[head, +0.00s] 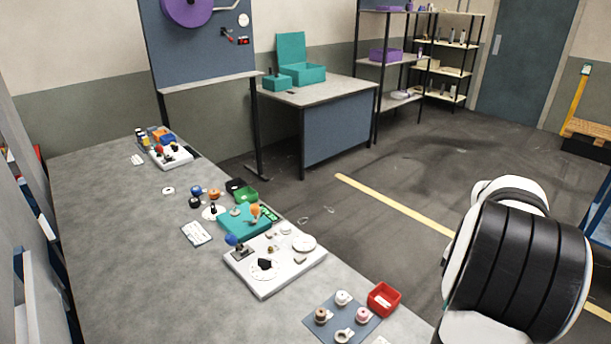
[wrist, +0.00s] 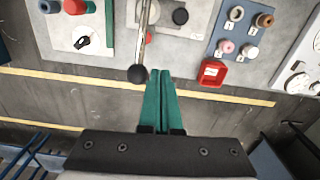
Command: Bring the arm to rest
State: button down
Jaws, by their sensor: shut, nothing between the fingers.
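My gripper (wrist: 160,75) shows in the wrist view with its two green fingers together and nothing between them. The fingers appear over the floor strip beside the bench edge, a little left of the red bin (wrist: 212,73); their height cannot be told. A rod with a dark ball end (wrist: 138,74) shows just left of the fingertips. In the head view a white and black part of my arm fills the lower right, and the gripper is not visible there.
The long grey bench (head: 110,230) carries a white board (head: 275,262), a teal block (head: 240,220), a mat with several spools (head: 312,328) and a red bin (head: 384,298) near its edge. A second table (head: 330,92) stands behind.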

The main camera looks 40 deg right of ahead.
jog(key=w+a+r+n, duration=0.25)
jog(key=w+a, duration=0.35)
jog(key=a, duration=0.6)
jog(key=w+a+r+n, duration=0.25)
jog(key=w+a, duration=0.35)
jog(key=a, duration=0.5)
jog(key=s+a+f+n+y, duration=0.1)
jog(key=s+a+n, duration=0.2)
jog(key=a, duration=0.6)
jog(key=s+a+f+n, duration=0.2)
jog(key=s+a, duration=0.3)
jog(key=a, duration=0.4)
jog(key=shift+s+a+n+y, duration=0.2)
jog(key=shift+a+n+y, duration=0.2)
jog(key=shift+n, duration=0.4)
